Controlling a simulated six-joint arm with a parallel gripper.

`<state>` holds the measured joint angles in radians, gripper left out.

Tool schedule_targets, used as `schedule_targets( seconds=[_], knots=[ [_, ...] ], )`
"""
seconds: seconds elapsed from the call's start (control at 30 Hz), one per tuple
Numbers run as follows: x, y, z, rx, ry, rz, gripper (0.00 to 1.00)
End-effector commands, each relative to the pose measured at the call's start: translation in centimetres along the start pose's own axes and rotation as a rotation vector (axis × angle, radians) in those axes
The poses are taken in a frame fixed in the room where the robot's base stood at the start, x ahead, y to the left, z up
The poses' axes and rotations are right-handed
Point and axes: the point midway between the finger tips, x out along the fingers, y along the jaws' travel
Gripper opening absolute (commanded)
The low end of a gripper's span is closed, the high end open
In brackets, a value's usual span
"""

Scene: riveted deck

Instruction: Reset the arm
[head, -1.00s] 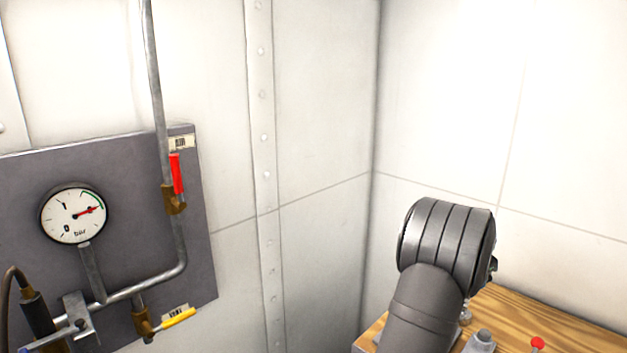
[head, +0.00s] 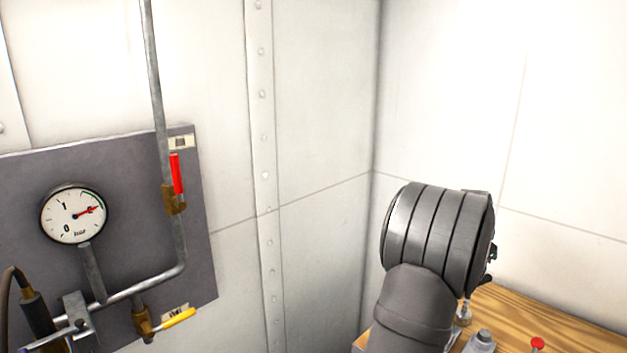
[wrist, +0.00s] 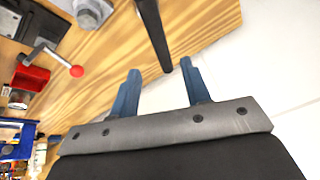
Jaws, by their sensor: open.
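My gripper (wrist: 160,84) shows in the wrist view with its two blue fingers apart and nothing between them. Beyond the fingers are the edge of a wooden bench top (wrist: 100,85) and the pale wall. In the head view a thick grey section of my arm stands at the lower right, in front of the bench (head: 530,318) and the white wall corner. The gripper's fingers cannot be seen in the head view.
At left, a grey panel (head: 120,250) carries a gauge (head: 73,215), pipes, a red-handled valve (head: 176,175) and a yellow-handled valve (head: 178,319). The space by the white walls looks free.

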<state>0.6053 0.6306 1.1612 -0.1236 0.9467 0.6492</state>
Motion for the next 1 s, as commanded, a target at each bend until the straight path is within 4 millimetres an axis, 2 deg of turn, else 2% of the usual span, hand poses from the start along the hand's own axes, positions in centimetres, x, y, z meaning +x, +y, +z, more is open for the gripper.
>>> schedule_targets(
  seconds=[0.1,0.2,0.7,0.93,1.0],
  knots=[
    [-2.6,0.0,0.0,0.000,0.002,-0.002,0.43],
    [0.3,0.1,0.1,0.000,-0.005,0.004,0.43],
    [10.3,0.1,0.1,0.000,-0.002,0.002,0.43],
    [5.7,-0.6,-1.8,0.001,0.003,-0.002,0.43],
    [5.0,0.9,-2.1,0.004,0.001,0.000,0.43]
  ],
)
